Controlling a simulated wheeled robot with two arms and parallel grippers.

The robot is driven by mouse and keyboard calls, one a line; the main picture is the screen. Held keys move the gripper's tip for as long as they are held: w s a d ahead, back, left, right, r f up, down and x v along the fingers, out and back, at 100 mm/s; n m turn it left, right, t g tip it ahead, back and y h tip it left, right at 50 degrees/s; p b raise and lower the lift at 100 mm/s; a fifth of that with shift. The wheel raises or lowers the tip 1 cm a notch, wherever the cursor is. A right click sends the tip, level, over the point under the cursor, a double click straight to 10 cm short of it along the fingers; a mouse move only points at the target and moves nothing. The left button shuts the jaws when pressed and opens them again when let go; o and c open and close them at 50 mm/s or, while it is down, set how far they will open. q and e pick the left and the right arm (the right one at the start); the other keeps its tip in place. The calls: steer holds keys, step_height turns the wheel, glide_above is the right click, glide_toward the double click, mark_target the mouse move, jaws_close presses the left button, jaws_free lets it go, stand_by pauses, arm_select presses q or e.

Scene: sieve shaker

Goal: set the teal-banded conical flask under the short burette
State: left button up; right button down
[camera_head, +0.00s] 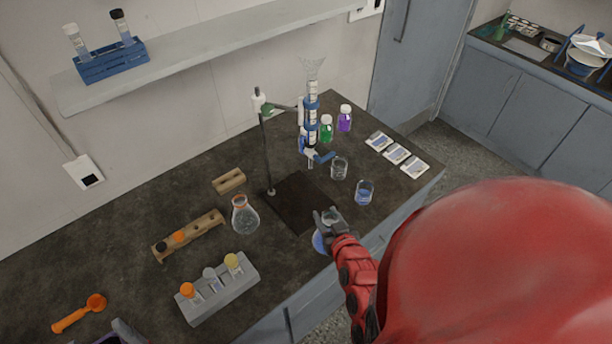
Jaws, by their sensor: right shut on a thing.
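My right gripper (328,218) is shut on the neck of a conical flask (319,241) near the front edge of the bench. The flask's lower part looks blue; its band is mostly hidden by the gripper, so I cannot confirm its colour. I cannot tell whether its base touches the bench. One burette (311,105), with a funnel-like top and blue fittings, is held upright on the clamp stand (265,150) behind the gripper. The stand's dark base plate (295,205) lies left of and behind the flask. My left gripper is not in view.
Another conical flask with an orange band (245,215) stands left of the stand. Beakers (364,192) (339,168) stand right of the base plate. A grey rack (218,290) and wooden rack (188,236) are at left. Green (326,130) and purple (345,119) bottles stand behind.

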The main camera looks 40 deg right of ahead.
steer(key=r+b+x, duration=0.1)
steer(key=b+x, duration=0.2)
steer(key=x, duration=0.5)
steer(key=w+r+b+x, duration=0.1)
steer(key=b+x, duration=0.2)
steer(key=x, duration=0.5)
steer(key=shift+w+d+r, duration=0.15)
steer(key=shift+w+d, duration=0.1)
steer(key=shift+w, duration=0.05)
steer(key=shift+b, duration=0.35)
